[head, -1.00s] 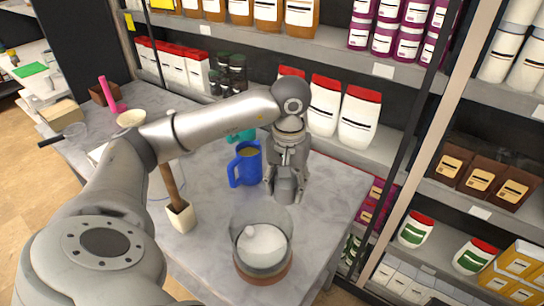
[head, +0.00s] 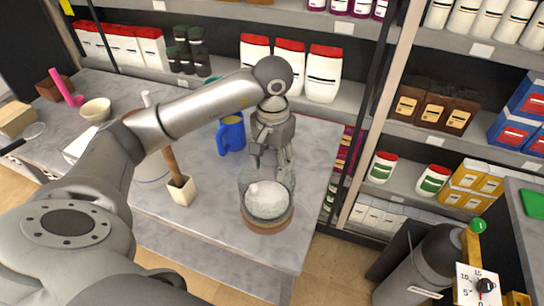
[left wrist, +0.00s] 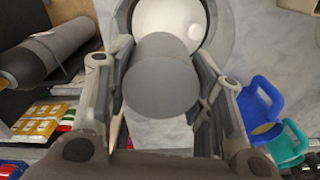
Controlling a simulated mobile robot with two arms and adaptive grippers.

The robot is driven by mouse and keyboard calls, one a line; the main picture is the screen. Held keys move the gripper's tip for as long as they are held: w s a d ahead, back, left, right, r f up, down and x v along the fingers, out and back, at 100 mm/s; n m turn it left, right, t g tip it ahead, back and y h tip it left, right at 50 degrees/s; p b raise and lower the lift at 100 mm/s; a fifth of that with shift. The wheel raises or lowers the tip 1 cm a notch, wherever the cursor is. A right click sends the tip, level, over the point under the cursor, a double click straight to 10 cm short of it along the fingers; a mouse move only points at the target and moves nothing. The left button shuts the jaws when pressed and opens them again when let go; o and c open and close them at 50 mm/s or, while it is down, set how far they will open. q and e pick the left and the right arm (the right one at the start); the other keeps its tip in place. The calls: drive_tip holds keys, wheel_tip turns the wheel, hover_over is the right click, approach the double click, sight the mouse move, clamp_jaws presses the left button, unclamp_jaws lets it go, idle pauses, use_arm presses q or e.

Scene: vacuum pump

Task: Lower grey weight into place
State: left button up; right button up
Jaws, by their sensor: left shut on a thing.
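My left gripper (head: 272,162) is shut on the grey weight. In the left wrist view the weight (left wrist: 162,85) is a smooth grey cylinder between the two fingers. In the head view the fingers mostly hide it. A round clear-walled vessel (head: 267,222) with a brown base stands on the marble table, with a white knobbed piece (head: 268,199) inside. The fingertips are at the vessel's far upper rim; I cannot tell whether anything touches. The left wrist view shows the white piece (left wrist: 168,17) just beyond the weight. My right gripper is out of view.
A blue jug (head: 231,135) stands close behind the vessel. A white holder (head: 182,190) with a wooden handle stands to its left. A grey gas cylinder (head: 425,265) with a gauge is at lower right. Stocked shelves line the back.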

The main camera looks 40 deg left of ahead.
use_arm(q)
drive_tip(key=shift+s+f, duration=0.1)
drive_tip(key=shift+f, duration=0.65)
drive_tip(key=shift+f+b, duration=0.55)
drive_tip(key=shift+f, duration=0.2)
drive_tip(key=shift+f+b, duration=0.3)
drive_tip(key=shift+f, duration=0.35)
drive_tip(key=shift+f+b, duration=0.75)
drive_tip(key=shift+f, duration=0.85)
wheel_tip(320, 180, down, 3)
drive_tip(key=b, duration=0.2)
drive_tip(key=shift+r+b, duration=0.2)
drive_tip(key=shift+b, duration=0.1)
drive_tip(key=shift+f, duration=0.1)
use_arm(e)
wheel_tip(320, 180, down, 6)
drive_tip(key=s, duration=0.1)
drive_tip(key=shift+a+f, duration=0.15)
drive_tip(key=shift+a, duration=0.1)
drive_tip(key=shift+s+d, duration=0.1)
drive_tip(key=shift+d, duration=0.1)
use_arm(q)
drive_tip(key=shift+f+b, duration=0.45)
drive_tip(key=shift+b, duration=0.45)
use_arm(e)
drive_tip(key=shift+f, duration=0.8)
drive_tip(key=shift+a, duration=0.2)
